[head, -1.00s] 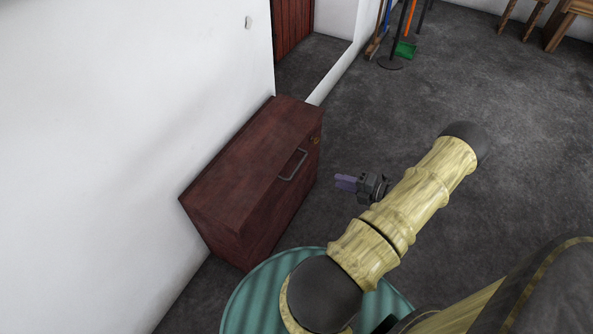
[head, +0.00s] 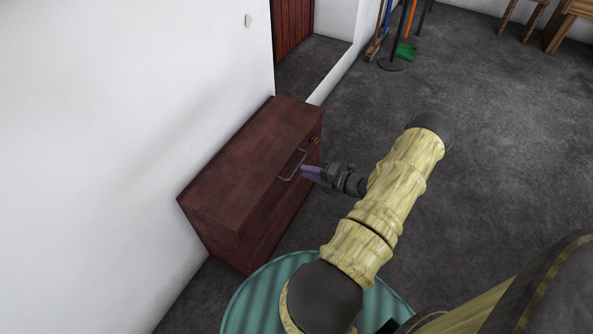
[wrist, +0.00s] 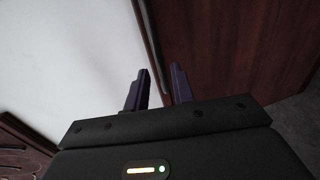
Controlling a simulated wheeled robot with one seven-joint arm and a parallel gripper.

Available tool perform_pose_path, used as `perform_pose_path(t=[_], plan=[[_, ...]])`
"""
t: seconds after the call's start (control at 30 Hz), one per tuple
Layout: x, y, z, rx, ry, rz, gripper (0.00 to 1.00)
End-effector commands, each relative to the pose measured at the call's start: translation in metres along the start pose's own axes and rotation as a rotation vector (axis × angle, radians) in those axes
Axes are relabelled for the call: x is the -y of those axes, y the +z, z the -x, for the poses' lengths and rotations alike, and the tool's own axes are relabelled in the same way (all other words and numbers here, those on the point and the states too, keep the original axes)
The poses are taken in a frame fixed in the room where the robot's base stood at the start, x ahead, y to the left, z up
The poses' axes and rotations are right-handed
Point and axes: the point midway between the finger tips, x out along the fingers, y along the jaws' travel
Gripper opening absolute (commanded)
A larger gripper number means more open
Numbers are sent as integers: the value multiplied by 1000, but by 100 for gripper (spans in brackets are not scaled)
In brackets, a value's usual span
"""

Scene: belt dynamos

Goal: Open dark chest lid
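The dark reddish-brown chest (head: 235,165) stands against the white wall with its lid shut. A grey bar handle (head: 291,165) is on its upper front edge. My gripper (head: 305,172) is just to the right of the handle, its purple fingertips very close to it; I cannot tell whether they touch. In the wrist view the two fingers of my gripper (wrist: 158,72) are apart. A dark bar or edge (wrist: 150,45) runs down toward the gap between them; I cannot tell if it is the handle. The chest's dark wood (wrist: 240,50) fills the right side there.
A teal round-topped object (head: 265,290) is below the chest, close to my arm. The grey floor (head: 480,150) to the right is open. A broom and a green dustpan (head: 404,52) stand at the back, with wooden furniture (head: 560,25) at the far right.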

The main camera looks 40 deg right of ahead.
Motion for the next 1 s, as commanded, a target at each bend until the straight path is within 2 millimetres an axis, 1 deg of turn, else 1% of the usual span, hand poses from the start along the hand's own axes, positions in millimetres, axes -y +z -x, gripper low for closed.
perform_pose_path(t=[0.03,0.1,0.2,0.3,0.4,0.63,0.67,0.7,0.77,0.8,1.0], plan=[[2,-1,-10,-3,1,2,25],[2,-1,-22,-3,1,1,25],[1,0,-37,-2,0,2,25],[1,0,-46,-1,0,2,25],[0,0,-50,0,0,1,25],[0,0,-51,0,0,1,25],[0,0,-51,0,0,1,23],[0,0,-51,0,0,1,15],[0,0,-51,0,0,1,3],[0,0,-50,0,0,1,0],[0,0,-50,0,0,1,0]])
